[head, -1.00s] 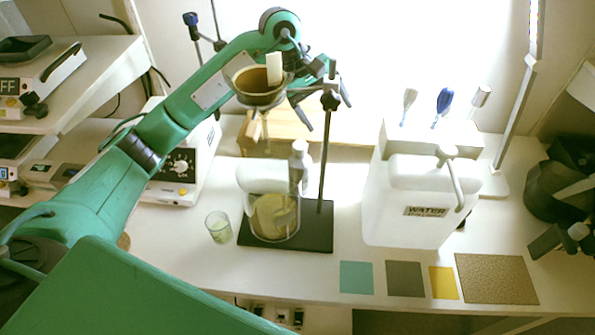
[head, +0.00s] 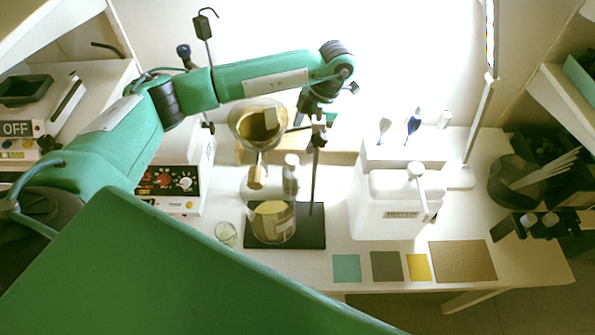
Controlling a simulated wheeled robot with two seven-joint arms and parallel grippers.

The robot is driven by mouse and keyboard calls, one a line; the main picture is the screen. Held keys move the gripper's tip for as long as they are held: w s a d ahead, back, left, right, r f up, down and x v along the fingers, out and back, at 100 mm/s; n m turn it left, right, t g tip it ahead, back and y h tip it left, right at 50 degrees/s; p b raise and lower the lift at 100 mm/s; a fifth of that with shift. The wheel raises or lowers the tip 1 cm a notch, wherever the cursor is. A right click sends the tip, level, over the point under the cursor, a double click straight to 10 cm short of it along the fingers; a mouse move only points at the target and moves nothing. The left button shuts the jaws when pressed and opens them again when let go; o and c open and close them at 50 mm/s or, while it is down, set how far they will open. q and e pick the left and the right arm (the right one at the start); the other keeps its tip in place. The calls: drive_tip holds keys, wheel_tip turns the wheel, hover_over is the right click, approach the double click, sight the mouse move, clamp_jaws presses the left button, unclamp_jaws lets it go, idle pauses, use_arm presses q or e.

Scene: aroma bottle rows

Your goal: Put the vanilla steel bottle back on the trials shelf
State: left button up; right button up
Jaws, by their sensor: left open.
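A slim silver-grey bottle with a pale cap (head: 291,176) stands upright by the glass beaker on the black stand base. It looks like the steel bottle, but no label is readable. My left gripper (head: 316,108) is open, above and slightly right of this bottle in the picture, close to the stand's rod. Its fingers are small and dark, and I see nothing held between them. I cannot tell which shelf is the trials shelf. My right gripper is not in view.
A funnel (head: 258,122) hangs on the stand above the beaker (head: 271,222). A small glass (head: 226,234) stands left of the black base (head: 312,240). A white water container (head: 392,205) is to the right. Flat coloured mats (head: 387,266) lie along the front edge.

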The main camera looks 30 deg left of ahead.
sight(293, 157)
use_arm(q)
drive_tip(key=shift+n, duration=0.4)
drive_tip(key=p+x, duration=0.1)
drive_tip(key=x, duration=0.3)
drive_tip(key=p+x, duration=0.1)
drive_tip(key=x, duration=0.3)
drive_tip(key=shift+s+a, duration=0.15)
drive_tip(key=shift+a, duration=0.1)
drive_tip(key=shift+s+f+p, duration=0.15)
drive_tip(key=shift+f+p, duration=0.25)
drive_tip(key=shift+f, duration=0.15)
drive_tip(key=x, duration=0.1)
drive_tip(key=p+x, duration=0.1)
drive_tip(key=x, duration=0.1)
drive_tip(key=shift+s+d+f+p, duration=0.1)
drive_tip(key=shift+d+f+p, duration=0.15)
drive_tip(key=shift+p, duration=0.1)
drive_tip(key=shift+a+f, duration=0.2)
drive_tip(key=shift+f, duration=0.3)
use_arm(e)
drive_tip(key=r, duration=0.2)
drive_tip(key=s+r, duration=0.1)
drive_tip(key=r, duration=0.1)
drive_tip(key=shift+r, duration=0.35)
use_arm(q)
drive_tip(key=shift+c, duration=0.2)
drive_tip(key=c, duration=1.6)
drive_tip(key=shift+o, duration=0.2)
